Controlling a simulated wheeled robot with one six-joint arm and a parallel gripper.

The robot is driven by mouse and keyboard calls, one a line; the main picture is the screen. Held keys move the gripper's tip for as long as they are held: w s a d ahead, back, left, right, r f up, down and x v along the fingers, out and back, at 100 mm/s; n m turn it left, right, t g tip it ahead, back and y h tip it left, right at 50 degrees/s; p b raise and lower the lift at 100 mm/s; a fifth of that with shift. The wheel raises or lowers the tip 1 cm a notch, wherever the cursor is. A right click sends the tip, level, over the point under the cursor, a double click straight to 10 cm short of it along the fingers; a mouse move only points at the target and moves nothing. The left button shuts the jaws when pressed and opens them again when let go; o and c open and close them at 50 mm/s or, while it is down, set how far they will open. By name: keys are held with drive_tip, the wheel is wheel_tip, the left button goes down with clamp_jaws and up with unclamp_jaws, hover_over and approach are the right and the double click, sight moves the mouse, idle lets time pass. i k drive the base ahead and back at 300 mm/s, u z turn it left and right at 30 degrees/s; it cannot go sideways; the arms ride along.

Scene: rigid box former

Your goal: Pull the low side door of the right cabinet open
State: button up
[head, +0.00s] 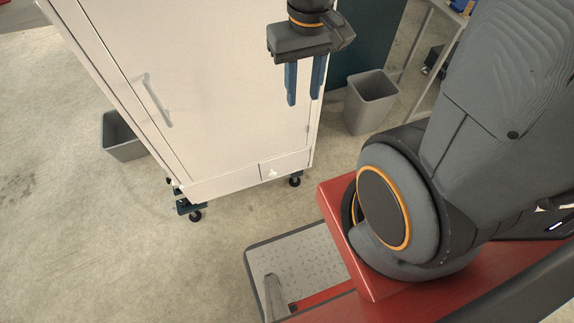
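A light grey cabinet (215,110) on casters stands in the upper middle of the head view. Its large door has a long bar handle (157,101) at left. Low on the cabinet, at the right of its bottom edge, is a small door or drawer front (285,165) with a small knob (272,174); it looks shut. My gripper (304,98) hangs above and to the right of the small front, near the cabinet's right side, fingers pointing down. Its two blue fingers are apart with nothing between them. I cannot tell whether it touches the cabinet.
A grey bin (371,102) stands right of the cabinet, and another grey bin (121,136) stands at its left. A table leg (414,45) is at the upper right. The concrete floor (110,240) in front of the cabinet is clear at lower left.

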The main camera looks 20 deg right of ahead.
sight(289, 163)
drive_tip(key=u, duration=1.45)
drive_tip(key=k, duration=0.85)
drive_tip(key=z, duration=1.4)
